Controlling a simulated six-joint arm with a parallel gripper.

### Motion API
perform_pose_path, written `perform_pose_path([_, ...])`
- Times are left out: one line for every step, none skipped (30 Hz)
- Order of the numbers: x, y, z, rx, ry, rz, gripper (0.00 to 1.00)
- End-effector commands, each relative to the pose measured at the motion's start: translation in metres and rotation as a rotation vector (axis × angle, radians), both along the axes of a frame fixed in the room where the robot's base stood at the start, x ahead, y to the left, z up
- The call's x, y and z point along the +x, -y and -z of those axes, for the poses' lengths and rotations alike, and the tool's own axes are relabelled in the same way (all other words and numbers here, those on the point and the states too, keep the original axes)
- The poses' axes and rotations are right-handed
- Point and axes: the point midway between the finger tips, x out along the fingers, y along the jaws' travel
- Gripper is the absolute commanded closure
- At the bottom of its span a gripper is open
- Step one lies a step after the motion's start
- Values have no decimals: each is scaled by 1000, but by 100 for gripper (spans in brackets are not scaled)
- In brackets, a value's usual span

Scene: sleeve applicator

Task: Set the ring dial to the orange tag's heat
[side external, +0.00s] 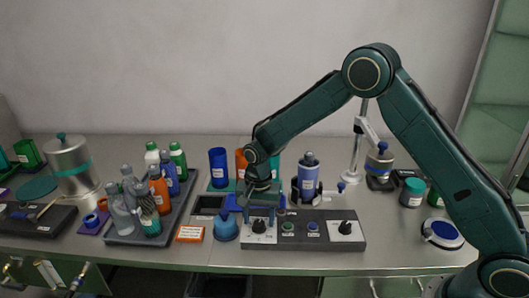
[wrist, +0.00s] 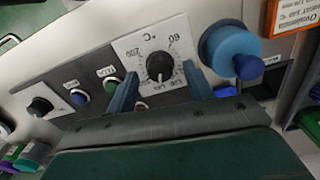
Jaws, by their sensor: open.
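The ring dial is a black knob on a white plate with heat marks and °C (wrist: 160,64). It also shows at the left end of the control box in the side view (side external: 259,226). A pale line on the knob seems to point toward the bottom of the wrist picture; its exact reading is too small to tell. My gripper (wrist: 160,88) is open, its two blue fingers on either side of the knob, with contact not clear. In the side view my gripper (side external: 261,212) hangs right over the dial. The orange tag (side external: 190,234) lies left of the box; its print is cut off in the wrist view (wrist: 290,15).
The grey box (side external: 300,243) also carries a green button (side external: 288,227), a blue button (side external: 313,227) and a second black dial (side external: 346,227). A blue knobbed object (side external: 225,228) stands close left of the dial. A bottle tray (side external: 128,238) stands farther left.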

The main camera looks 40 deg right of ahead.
Motion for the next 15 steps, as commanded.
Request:
perform_pose_path([1,0,-5,0,4,0,48])
perform_pose_path([1,0,-8,1,4,0,48])
perform_pose_path([1,0,-13,0,4,0,48])
perform_pose_path([1,0,-17,0,4,0,48])
perform_pose_path([1,0,-21,1,4,0,48])
perform_pose_path([1,0,-27,1,6,0,48])
perform_pose_path([1,0,-31,1,4,0,48])
perform_pose_path([1,0,-36,0,5,0,48])
perform_pose_path([1,0,-43,1,6,0,48])
perform_pose_path([1,0,-48,0,5,0,48])
perform_pose_path([1,0,-53,1,6,0,48])
perform_pose_path([1,0,-61,1,7,0,48])
perform_pose_path([1,0,-66,1,7,0,48])
perform_pose_path([1,0,-71,1,6,0,48])
perform_pose_path([1,0,-78,1,6,0,48])
